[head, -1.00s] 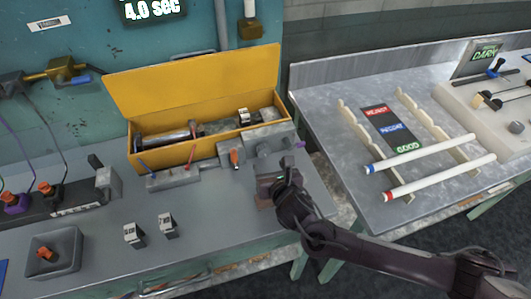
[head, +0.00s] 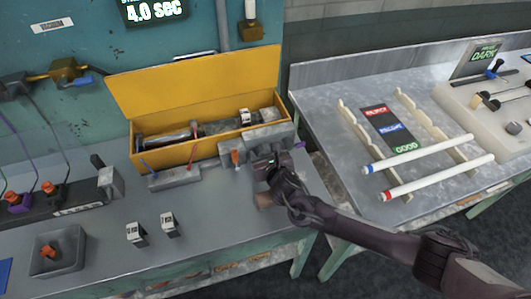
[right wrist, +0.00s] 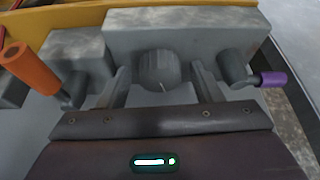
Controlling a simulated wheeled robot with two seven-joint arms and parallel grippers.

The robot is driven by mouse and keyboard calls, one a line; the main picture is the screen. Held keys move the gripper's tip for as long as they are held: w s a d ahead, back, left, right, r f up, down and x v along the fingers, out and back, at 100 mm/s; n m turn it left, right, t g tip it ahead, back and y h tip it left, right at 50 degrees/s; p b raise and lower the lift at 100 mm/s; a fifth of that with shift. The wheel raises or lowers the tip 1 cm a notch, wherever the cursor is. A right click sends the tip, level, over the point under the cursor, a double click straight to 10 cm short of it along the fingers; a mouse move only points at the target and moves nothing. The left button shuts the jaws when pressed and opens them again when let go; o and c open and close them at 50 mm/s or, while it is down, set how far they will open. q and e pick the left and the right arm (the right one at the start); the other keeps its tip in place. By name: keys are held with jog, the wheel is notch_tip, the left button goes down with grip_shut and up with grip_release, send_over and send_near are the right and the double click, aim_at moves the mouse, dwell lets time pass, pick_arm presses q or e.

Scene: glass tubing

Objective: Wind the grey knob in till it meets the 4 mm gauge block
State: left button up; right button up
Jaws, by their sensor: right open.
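The grey knob (right wrist: 157,68) is a ribbed round knob with a pale line on its front, on the face of a grey metal block (right wrist: 185,25) in the right wrist view. My right gripper (right wrist: 160,88) is open, with one finger on each side of the knob; I cannot tell whether either touches it. In the head view the right gripper (head: 264,163) covers the knob. Two small labelled blocks (head: 136,234) (head: 170,225) stand at the front of the bench, and another labelled block (head: 245,116) is at the yellow box. Their markings are too small to read. My left gripper is not in view.
An orange handle (right wrist: 30,68) stands left of the knob and a purple-tipped lever (right wrist: 272,79) right of it. The open yellow box (head: 190,155) lies behind. The bench's front middle is clear.

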jog(key=c, duration=1)
jog(key=shift+d+f+m+y+b, duration=0.1)
jog(key=shift+f+m+y+b, duration=0.05)
jog(key=shift+m+y+b, duration=0.45)
jog(key=shift+f+m+g+y+b, duration=0.1)
jog(key=shift+m+g+y+b, duration=0.2)
jog(key=shift+m+y+b, duration=0.5)
jog(key=m+y+b, duration=0.1)
jog(key=m+b, duration=0.1)
jog(key=m, duration=0.1)
jog(key=shift+d+f, duration=0.1)
jog(key=shift+m+y+b, duration=0.7)
jog(key=shift+m+b, duration=0.1)
